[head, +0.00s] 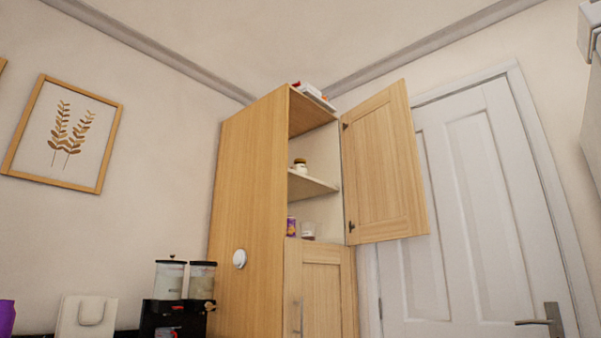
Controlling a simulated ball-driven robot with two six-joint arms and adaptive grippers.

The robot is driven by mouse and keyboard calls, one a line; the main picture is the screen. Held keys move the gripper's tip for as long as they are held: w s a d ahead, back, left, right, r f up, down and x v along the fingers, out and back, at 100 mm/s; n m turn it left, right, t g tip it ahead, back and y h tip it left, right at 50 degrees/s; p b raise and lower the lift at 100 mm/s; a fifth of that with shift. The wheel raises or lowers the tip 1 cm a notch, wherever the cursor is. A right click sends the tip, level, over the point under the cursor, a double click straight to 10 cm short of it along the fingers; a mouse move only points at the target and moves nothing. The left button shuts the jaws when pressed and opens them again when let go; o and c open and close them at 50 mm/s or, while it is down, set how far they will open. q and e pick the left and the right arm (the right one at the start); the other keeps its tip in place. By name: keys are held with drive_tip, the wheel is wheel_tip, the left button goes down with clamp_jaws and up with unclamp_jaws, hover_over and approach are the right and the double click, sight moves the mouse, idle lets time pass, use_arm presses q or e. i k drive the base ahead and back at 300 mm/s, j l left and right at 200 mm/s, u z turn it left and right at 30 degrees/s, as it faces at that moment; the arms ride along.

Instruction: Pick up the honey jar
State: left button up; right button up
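The cabinet's upper door (384,168) is open, swung out to the right. Neither of my grippers shows in the head view.
A purple can (291,227) and a clear glass (308,231) stand on the compartment floor below the jar. The lower cabinet door (317,290) is shut. A black drinks machine with two clear containers (170,280) stands left of the cabinet. A closed white door (480,200) is at right.

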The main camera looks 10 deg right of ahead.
sight(299, 165)
drive_tip(key=i+l+u, duration=0.15)
drive_tip(key=i+l, duration=0.2)
drive_tip(key=i+l+u, duration=0.15)
drive_tip(key=i+l, duration=0.2)
drive_tip(key=i+l+u, duration=0.15)
drive_tip(key=i+l, duration=0.15)
drive_tip(key=l, duration=0.25)
